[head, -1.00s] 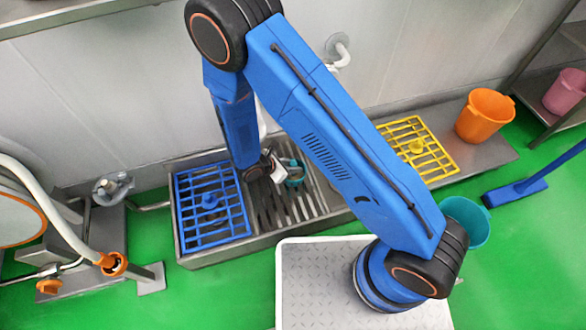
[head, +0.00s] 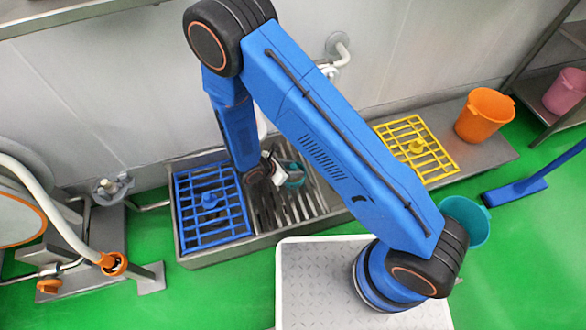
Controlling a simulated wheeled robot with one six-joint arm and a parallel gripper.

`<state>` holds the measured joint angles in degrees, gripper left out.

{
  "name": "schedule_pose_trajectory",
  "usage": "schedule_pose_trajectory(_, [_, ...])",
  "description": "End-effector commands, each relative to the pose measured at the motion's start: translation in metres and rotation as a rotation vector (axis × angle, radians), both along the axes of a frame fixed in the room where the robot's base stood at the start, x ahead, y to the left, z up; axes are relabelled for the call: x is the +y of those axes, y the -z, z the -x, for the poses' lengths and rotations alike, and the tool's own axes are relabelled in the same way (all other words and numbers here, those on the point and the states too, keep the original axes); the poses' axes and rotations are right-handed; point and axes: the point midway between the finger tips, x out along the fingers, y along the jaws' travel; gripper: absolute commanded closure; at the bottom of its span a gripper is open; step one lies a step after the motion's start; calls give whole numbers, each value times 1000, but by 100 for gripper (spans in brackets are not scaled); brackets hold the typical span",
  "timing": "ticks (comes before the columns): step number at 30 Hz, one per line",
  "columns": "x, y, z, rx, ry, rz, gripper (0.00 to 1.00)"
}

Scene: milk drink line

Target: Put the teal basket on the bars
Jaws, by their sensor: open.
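A small teal basket (head: 296,181) sits at the metal bars (head: 308,204) in the sink-like trough, right of the blue grid. It is partly hidden by my gripper (head: 284,174). My gripper is open, at the end of the blue arm, close against the left side of the basket. I cannot tell whether its fingers touch the basket, or whether the basket rests fully on the bars.
A blue grid (head: 208,228) lies left of the bars and a yellow grid (head: 426,163) to the right. An orange bucket (head: 484,116) stands on the counter's right end. A teal bucket (head: 469,222) stands on the green floor. A wall pipe (head: 341,52) sticks out behind.

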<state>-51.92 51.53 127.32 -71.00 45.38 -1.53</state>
Motion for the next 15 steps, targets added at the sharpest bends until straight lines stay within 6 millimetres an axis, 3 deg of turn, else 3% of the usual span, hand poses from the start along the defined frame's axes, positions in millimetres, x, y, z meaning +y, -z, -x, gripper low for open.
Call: schedule_pose_trajectory(15, [51, -60, 33, -2, -2, -4, 59])
